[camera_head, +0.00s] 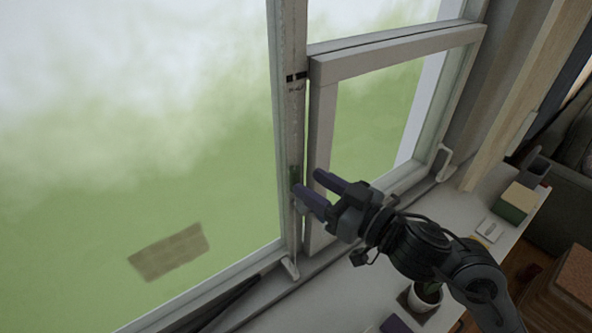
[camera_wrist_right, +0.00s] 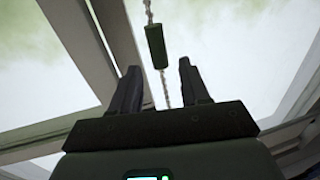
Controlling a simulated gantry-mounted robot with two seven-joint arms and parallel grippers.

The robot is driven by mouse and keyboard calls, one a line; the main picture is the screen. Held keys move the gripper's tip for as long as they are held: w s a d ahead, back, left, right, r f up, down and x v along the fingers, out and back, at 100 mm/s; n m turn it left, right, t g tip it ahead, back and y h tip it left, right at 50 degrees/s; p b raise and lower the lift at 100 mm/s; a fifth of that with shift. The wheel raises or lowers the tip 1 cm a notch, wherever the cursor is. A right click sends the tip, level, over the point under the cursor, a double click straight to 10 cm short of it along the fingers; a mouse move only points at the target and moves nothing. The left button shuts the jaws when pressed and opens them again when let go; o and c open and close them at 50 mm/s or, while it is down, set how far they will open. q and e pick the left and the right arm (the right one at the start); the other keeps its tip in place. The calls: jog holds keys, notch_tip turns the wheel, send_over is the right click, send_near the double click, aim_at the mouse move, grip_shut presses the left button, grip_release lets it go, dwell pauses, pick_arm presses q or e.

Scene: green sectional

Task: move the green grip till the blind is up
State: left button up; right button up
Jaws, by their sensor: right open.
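The green grip (camera_head: 295,176) is a small dark green cylinder on a beaded chain, in front of the window's middle post. In the right wrist view the grip (camera_wrist_right: 155,46) hangs on the chain (camera_wrist_right: 149,10), just beyond my fingertips and roughly in line with the gap between them. The chain's lower part runs down between the fingers. My right gripper (camera_head: 308,181) is open and empty, its purplish fingers pointing left at the grip; its dark fingers (camera_wrist_right: 158,68) also show apart in the wrist view. My left gripper is not in view. I cannot make out a blind.
The window's middle post (camera_head: 290,120) and a tilted-looking inner sash (camera_head: 322,130) stand close beside the gripper. The white sill (camera_head: 330,300) below holds a potted plant (camera_head: 425,295), a white switch-like item (camera_head: 490,229) and a green-and-tan box (camera_head: 515,202) at right.

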aim_at(299, 176)
jog(key=shift+p+x, duration=0.35)
jog(key=shift+x, duration=2.45)
jog(key=shift+c, duration=0.4)
grip_shut()
